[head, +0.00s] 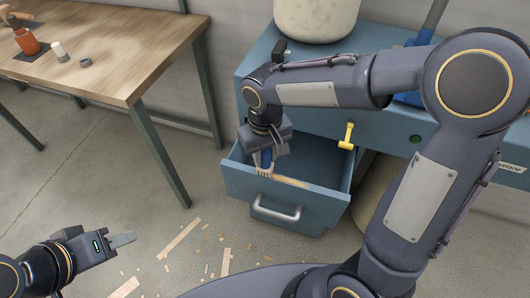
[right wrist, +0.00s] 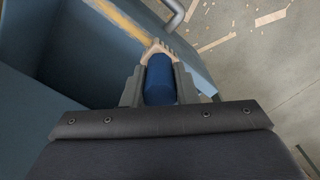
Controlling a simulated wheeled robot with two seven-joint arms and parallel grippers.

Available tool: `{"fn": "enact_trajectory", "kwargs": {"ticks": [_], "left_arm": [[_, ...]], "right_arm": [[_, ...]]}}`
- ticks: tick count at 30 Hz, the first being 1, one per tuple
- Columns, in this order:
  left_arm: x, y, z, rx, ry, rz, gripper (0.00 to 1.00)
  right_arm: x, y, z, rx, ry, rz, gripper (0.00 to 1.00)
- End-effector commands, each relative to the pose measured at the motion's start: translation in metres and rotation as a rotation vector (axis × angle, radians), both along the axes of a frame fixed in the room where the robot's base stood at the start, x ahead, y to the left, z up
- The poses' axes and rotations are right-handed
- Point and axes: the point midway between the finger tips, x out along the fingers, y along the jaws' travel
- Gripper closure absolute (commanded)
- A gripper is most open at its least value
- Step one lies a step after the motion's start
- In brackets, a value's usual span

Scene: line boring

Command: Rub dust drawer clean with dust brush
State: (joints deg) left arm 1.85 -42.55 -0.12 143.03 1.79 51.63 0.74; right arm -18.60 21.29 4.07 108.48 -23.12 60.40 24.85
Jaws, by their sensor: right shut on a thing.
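The dust drawer (head: 297,204) is a blue-grey open box pulled out of the blue machine, with a silver handle on its front. A strip of tan dust (head: 291,181) lies inside along its front wall, and the dust also shows in the right wrist view (right wrist: 123,27). My right gripper (head: 266,155) is shut on the blue handle of the dust brush (right wrist: 160,80) and holds it over the drawer's front left part. The pale bristles (head: 265,170) point down near the dust; contact is unclear. My left gripper (head: 122,240) is at the lower left, away from the drawer, and looks empty.
A wooden workbench (head: 110,45) stands at the left with an orange container (head: 27,41) and small parts. The blue machine (head: 385,118) has a yellow lever (head: 347,136) above the drawer. Wood scraps (head: 180,238) litter the floor in front.

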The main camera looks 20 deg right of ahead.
Motion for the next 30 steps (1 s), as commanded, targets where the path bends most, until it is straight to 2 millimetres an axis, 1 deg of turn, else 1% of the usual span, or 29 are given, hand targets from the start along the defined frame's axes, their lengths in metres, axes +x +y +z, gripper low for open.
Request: {"fn": "enact_trajectory", "kwargs": {"ticks": [12,26,30], "left_arm": [[0.000,0.000,0.000,0.000,0.000,0.000,0.64],[0.000,0.000,-0.010,0.000,0.000,0.000,0.64],[0.000,0.000,-0.008,0.000,0.000,0.000,0.64]], "right_arm": [[0.000,0.000,0.000,0.000,0.000,0.000,1.00],[0.000,0.000,-0.013,0.000,0.000,0.000,1.00],[-0.001,-0.001,-0.012,0.000,0.000,0.000,1.00]]}}
